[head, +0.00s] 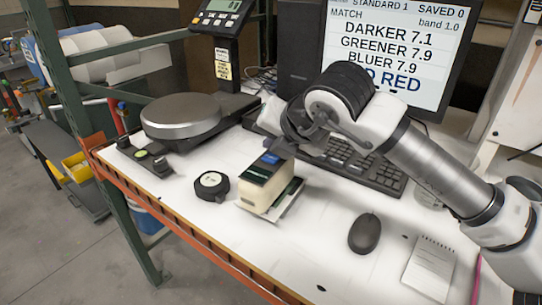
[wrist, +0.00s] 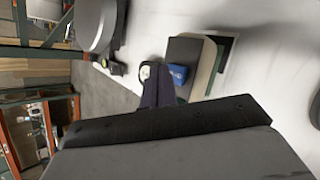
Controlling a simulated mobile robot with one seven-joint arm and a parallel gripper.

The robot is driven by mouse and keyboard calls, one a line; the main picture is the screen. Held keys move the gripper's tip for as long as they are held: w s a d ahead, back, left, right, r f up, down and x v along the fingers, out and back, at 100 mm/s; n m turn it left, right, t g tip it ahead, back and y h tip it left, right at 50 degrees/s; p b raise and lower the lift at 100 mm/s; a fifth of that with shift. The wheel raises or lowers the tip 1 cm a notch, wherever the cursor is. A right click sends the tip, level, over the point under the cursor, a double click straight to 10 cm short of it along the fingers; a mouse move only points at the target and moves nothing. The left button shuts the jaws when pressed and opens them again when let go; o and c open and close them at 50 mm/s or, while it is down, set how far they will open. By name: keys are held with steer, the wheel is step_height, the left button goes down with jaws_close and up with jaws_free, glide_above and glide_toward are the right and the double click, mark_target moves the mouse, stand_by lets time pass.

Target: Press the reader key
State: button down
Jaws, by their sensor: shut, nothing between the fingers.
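The reader (head: 265,183) is a small cream box with a dark green top, standing on the white bench in the middle of the head view. It also shows in the wrist view (wrist: 205,68). Its blue key (head: 270,158) is on the top, and it also shows in the wrist view (wrist: 178,73). My gripper (head: 279,150) is shut and empty, with its tips close above the key end of the reader. In the wrist view the dark fingers (wrist: 159,88) end beside the blue key. I cannot tell whether they touch it.
A black round puck (head: 211,186) lies left of the reader, and a scale with a round metal pan (head: 180,116) stands behind it. A keyboard (head: 355,170) and monitor (head: 395,45) are behind. A mouse (head: 364,233) and notepad (head: 430,266) lie right. The front bench is clear.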

mark_target(274, 161)
steer(key=shift+f+b, duration=0.2)
steer(key=shift+b, duration=0.1)
stand_by(0.4)
steer(key=shift+f+b, duration=0.3)
steer(key=shift+b, duration=0.3)
steer(key=shift+f+b, duration=0.3)
steer(key=shift+b, duration=0.25)
stand_by(0.6)
steer(key=shift+r, duration=0.75)
steer(key=shift+r+p, duration=1.3)
steer(key=shift+r, duration=1.25)
steer(key=shift+f, duration=0.1)
